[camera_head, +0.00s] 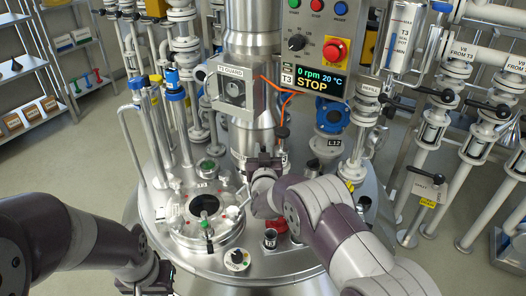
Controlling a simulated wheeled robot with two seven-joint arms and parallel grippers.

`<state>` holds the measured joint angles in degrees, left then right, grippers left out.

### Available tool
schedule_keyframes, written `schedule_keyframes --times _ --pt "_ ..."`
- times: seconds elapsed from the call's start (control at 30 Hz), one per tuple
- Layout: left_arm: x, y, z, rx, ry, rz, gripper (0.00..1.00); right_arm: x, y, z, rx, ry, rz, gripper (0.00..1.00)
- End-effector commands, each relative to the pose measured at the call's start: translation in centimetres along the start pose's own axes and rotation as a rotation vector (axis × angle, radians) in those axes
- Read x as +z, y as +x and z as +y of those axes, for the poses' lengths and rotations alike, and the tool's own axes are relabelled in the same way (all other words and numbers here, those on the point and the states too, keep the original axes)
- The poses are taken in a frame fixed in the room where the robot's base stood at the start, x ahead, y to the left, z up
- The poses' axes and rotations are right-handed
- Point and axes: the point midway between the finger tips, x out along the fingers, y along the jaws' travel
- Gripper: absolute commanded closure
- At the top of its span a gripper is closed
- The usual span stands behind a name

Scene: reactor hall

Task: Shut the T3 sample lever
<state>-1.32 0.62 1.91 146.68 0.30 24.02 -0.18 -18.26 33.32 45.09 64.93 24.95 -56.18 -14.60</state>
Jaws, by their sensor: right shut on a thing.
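My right gripper (265,160) is at the foot of the steel column in the middle of the reactor lid, shut on the T3 sample lever. The gripper hides the lever almost wholly, so I cannot tell its angle. My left gripper (150,282) is low at the left, in front of the lid's edge and away from the lever. Its fingers are too dark and cut off to tell open from shut.
The steel lid (205,262) carries a round port (204,206), a small knob (237,258) and upright pipes. A control box (318,50) reading STOP hangs above. Valve pipes (440,120) crowd the right; a shelf (75,50) stands back left.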

Motion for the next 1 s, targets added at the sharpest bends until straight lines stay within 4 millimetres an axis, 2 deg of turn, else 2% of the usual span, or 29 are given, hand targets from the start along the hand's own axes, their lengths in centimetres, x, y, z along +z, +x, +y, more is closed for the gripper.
schedule_keyframes --times 0.27,0.7,1.0 --pt "0.3 2.7 0.0 0.000 0.000 0.000 1.00 0.9 -0.9 0.2 0.000 0.017 0.086 1.00" --pt "1.3 10.7 0.0 0.000 0.000 0.000 1.00 1.9 -3.7 0.7 0.000 0.080 0.400 1.00" --pt "1.7 14.2 0.0 0.000 0.000 0.000 1.00 2.1 -4.9 1.0 0.000 0.110 0.550 1.00"
